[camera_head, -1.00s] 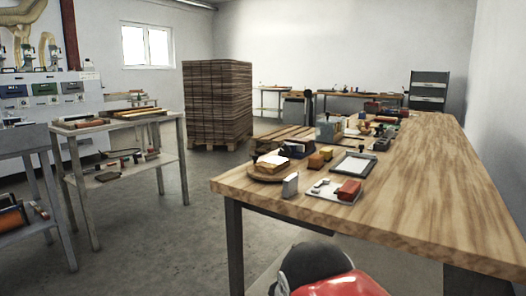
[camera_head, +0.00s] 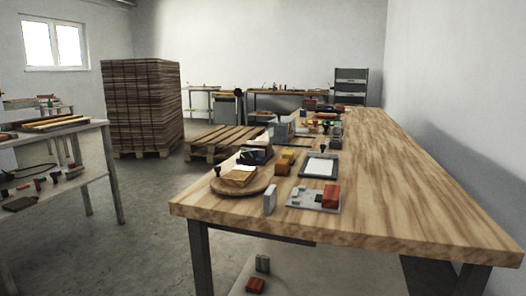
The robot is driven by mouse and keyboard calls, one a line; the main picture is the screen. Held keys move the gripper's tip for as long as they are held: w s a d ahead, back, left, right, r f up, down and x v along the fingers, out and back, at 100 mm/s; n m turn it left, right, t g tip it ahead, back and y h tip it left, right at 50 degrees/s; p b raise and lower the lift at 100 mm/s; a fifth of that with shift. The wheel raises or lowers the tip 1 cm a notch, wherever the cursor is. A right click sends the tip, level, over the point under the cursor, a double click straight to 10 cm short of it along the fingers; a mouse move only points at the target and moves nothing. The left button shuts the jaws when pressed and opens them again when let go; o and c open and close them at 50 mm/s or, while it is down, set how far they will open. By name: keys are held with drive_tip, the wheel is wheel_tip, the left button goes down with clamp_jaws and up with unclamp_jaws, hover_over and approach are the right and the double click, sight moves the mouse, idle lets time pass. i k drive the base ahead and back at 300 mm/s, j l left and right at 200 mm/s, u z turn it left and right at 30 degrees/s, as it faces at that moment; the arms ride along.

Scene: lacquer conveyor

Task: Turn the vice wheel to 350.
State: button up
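I cannot make out a vice or a vice wheel in the head view. The long wooden workbench (camera_head: 400,195) fills the right side, with many small items along its left edge. My gripper is not in this view, so its state does not show.
A metal shelf table (camera_head: 100,128) stands at the left. A tall stack of brown boards (camera_head: 140,105) and a wooden pallet (camera_head: 225,140) stand behind. A round wooden board (camera_head: 258,189) and a grey plate with a red block (camera_head: 331,196) lie on the bench. Grey floor between is clear.

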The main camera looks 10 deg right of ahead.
sight(245, 157)
drive_tip(key=i+j+z, duration=0.1)
drive_tip(key=j, duration=0.3)
drive_tip(key=i+j+z, duration=0.1)
drive_tip(key=j, duration=0.35)
drive_tip(key=i+j+z, duration=0.1)
drive_tip(key=i+j, duration=0.15)
drive_tip(key=j, duration=0.15)
drive_tip(key=i+j+z, duration=0.1)
drive_tip(key=j, duration=0.35)
drive_tip(key=i+j+z, duration=0.1)
drive_tip(key=j, duration=0.35)
